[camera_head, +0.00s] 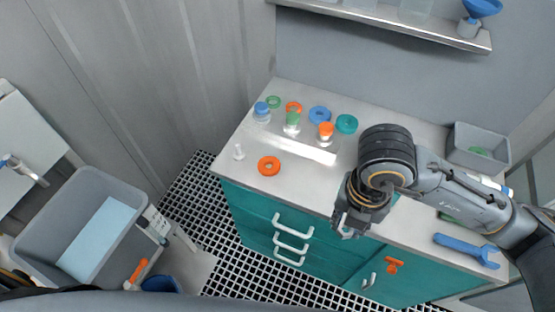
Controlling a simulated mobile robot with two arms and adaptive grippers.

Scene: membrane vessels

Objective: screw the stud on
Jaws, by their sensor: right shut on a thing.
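My right arm comes in from the right and reaches over the worktop. My right gripper (347,222) points down in front of the counter's front edge, above the teal drawers. It is shut on a small pale piece (347,233), mostly hidden by the fingers; I cannot tell whether this is the stud. A small white peg-like piece (238,153) stands on the left part of the worktop. My left gripper is not in view.
Capped vessels (292,124) and coloured rings (269,166) sit on the worktop (300,176). A grey bin (480,140) and a blue wrench (466,247) are at the right. An orange fitting (394,265) is on the cabinet front. A grey tub (65,205) stands left.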

